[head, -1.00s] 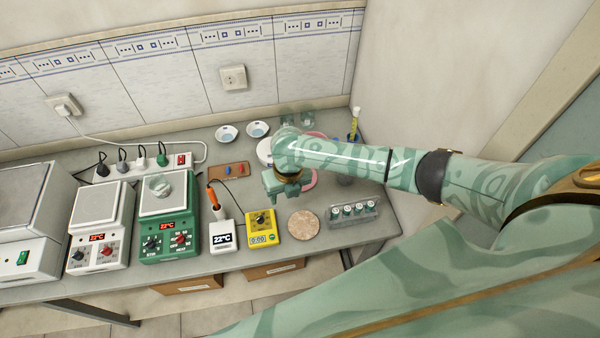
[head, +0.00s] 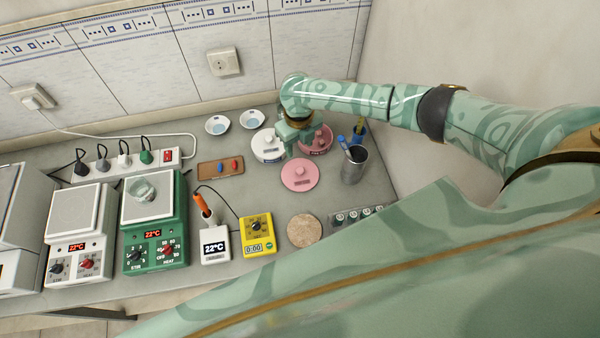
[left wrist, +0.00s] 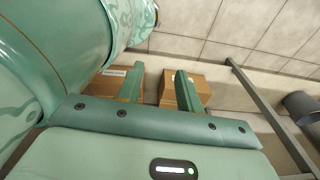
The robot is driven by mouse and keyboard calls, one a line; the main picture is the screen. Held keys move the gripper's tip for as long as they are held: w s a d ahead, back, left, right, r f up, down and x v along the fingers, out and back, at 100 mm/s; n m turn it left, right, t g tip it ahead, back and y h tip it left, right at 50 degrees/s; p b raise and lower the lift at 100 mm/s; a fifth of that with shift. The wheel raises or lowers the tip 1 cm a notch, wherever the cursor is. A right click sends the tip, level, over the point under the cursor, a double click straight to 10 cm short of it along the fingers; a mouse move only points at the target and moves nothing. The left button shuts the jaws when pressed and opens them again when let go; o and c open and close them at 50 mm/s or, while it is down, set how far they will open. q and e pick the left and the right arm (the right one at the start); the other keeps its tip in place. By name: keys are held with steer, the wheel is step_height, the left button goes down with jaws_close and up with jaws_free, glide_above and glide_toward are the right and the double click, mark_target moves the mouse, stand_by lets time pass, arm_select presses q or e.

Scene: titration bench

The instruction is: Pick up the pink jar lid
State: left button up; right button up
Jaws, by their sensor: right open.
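The pink jar lid (head: 300,175), a flat round disc with a small knob, lies on the bench in the head view. Behind it and a little right is a pink jar (head: 318,143), partly hidden by my right gripper. My right gripper (head: 287,145) is open, between the white jar (head: 267,148) and the pink jar, farther back than the lid. The head view does not clearly show whether it touches either jar. In the left wrist view, my left gripper (left wrist: 159,85) is open and empty, away from the lid.
A grey cup with pens (head: 353,168) stands right of the lid. A cork disc (head: 304,230), a yellow timer (head: 257,234) and a vial rack (head: 357,215) are nearer me. Two dishes (head: 217,125) are at the back. Bare bench lies left of the lid.

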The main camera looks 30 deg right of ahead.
steer(key=b, duration=0.5)
glide_above(300, 169)
steer(key=f, duration=0.6)
steer(key=shift+w+f, duration=0.3)
steer(key=shift+s+f+b, duration=0.1)
steer(key=shift+f+b, duration=0.25)
steer(key=shift+f, duration=0.1)
steer(key=f+b, duration=0.4)
steer(key=f, duration=0.1)
steer(key=shift+s+b, duration=0.25)
steer(key=shift+b, duration=0.1)
steer(key=shift+r, duration=0.15)
steer(key=shift+c, duration=0.3)
jaws_close()
